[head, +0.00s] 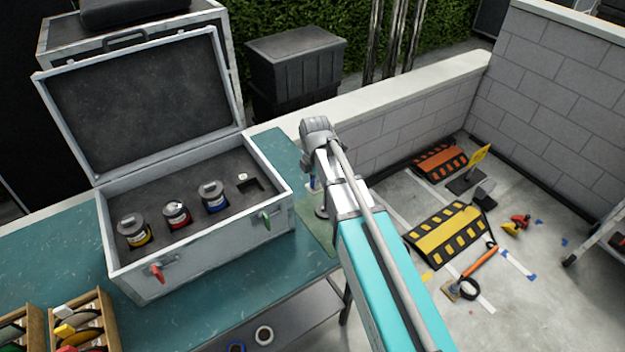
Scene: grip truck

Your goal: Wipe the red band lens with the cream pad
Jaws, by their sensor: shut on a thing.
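The red band lens (178,216) stands upright in the dark foam of the open case, between the yellow band lens (135,232) on its left and the blue band lens (213,198) on its right. A small pale block (242,176) lies on the foam near a dark empty recess (249,186); I cannot tell whether it is the cream pad. My arm reaches over the table to the right of the case. My gripper is hidden behind the arm, so its fingers and anything in them do not show.
The case (190,255) stands on the teal table (60,240), its lid (145,100) raised behind. A wooden rack (97,315) sits at front left. A green mat (312,222) and partly hidden small items lie by my arm. Ramps (448,232) and tools lie on the floor at right.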

